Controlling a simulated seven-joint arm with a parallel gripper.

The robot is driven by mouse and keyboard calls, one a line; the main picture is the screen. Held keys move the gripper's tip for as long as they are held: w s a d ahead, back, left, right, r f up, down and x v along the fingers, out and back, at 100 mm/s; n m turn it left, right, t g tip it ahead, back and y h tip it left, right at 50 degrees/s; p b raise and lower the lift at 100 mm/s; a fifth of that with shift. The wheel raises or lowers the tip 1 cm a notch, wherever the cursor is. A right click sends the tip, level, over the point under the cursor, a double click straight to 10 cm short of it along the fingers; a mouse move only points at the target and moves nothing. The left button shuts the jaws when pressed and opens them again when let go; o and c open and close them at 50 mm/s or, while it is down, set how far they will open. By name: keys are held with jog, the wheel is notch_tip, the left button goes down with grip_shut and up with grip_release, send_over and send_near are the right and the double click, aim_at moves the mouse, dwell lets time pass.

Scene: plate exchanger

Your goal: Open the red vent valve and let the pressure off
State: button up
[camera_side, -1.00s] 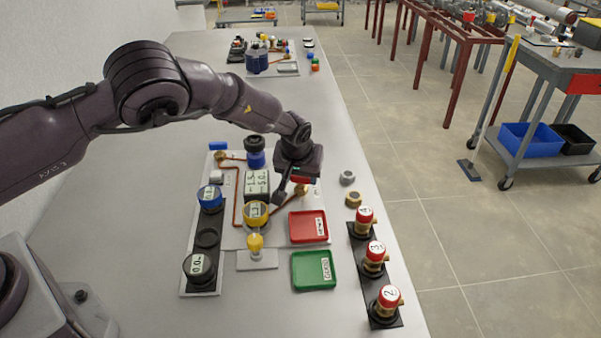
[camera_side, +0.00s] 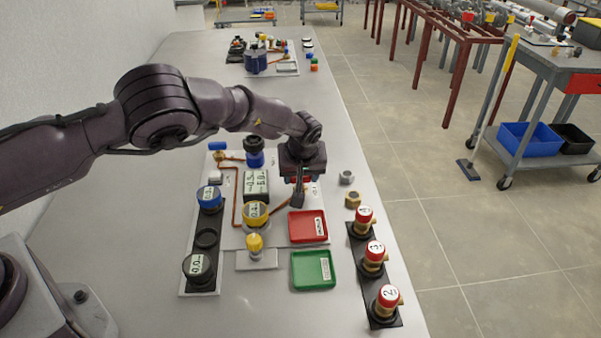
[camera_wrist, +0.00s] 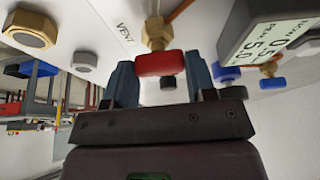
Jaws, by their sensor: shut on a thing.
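The red vent valve handle (camera_wrist: 160,64) sits on a brass fitting (camera_wrist: 155,33) beside the printed word VENT in the wrist view. My gripper (camera_wrist: 161,75) has one dark finger on each side of the handle and is shut on it. In the side view my gripper (camera_side: 298,192) reaches down at the right side of the grey panel, and the valve is mostly hidden behind it. The display box (camera_side: 256,184) appears to read 0.5 on its upper line and 5.0 on its lower line. A yellow-rimmed gauge (camera_side: 256,212) stands in front of it.
A red tray (camera_side: 307,227) and a green tray (camera_side: 312,270) lie near the gripper. Several red-capped valves (camera_side: 374,252) stand in a black rack at the right edge. Two loose nuts (camera_side: 352,200) lie nearby. A blue valve handle (camera_side: 217,146) is at the panel's far left.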

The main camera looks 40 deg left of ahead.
jog(key=o, duration=0.9)
jog(key=shift+o, duration=0.2)
jog(key=v, duration=1.3)
jog(key=shift+a, duration=0.1)
